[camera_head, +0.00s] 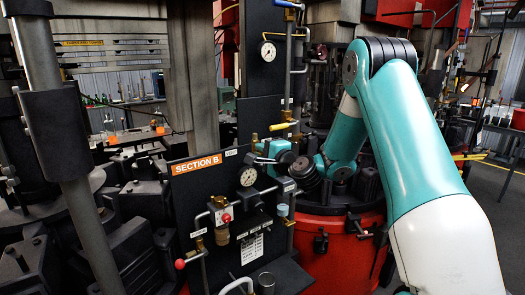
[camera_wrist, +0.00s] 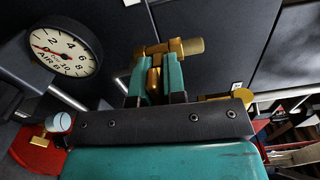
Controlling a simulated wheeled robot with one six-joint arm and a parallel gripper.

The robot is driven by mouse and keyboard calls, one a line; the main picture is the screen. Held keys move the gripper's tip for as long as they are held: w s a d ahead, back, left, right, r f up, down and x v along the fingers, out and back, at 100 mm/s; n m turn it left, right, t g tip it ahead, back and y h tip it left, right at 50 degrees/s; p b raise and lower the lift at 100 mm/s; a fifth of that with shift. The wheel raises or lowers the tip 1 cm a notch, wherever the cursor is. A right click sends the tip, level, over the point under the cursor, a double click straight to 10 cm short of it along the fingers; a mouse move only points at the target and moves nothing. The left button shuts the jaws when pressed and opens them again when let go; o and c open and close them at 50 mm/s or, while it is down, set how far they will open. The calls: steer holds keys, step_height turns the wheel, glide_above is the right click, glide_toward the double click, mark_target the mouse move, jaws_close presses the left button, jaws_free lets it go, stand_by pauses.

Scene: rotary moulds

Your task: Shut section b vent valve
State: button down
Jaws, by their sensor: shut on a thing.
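The section B panel (camera_head: 185,215) is dark, with an orange "SECTION B" sign (camera_head: 196,165) at its top left. My gripper (camera_head: 258,158) is at the panel's upper right, above a round gauge. In the wrist view my gripper (camera_wrist: 156,82) has its two teal fingers closed on a brass valve handle (camera_wrist: 155,78). The brass valve body (camera_wrist: 188,47) extends to the right just beyond the fingertips. In the head view my gripper mostly hides this valve. A small label is above it, too small to read surely. The valve's exact angle is hard to tell.
The white air gauge (camera_wrist: 61,51) is close left of my gripper in the wrist view; it also shows in the head view (camera_head: 248,177). A red-buttoned valve (camera_head: 226,217), a red-knobbed lever (camera_head: 180,263) and a blue-capped fitting (camera_head: 282,210) crowd the panel below. A yellow handle (camera_head: 282,126) is above.

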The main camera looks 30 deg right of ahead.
stand_by(0.3)
steer(key=c, duration=1.2)
jaws_free()
steer(key=shift+d, duration=0.1)
steer(key=shift+c, duration=0.2)
steer(key=shift+s+f, duration=0.1)
steer(key=shift+s, duration=0.05)
steer(key=shift+s+f+b, duration=0.1)
steer(key=shift+s+b, duration=0.2)
steer(key=shift+b, duration=0.25)
steer(key=s+b, duration=1.4)
steer(key=s, duration=0.2)
steer(key=shift+s+d, duration=0.25)
steer(key=shift+s, duration=0.05)
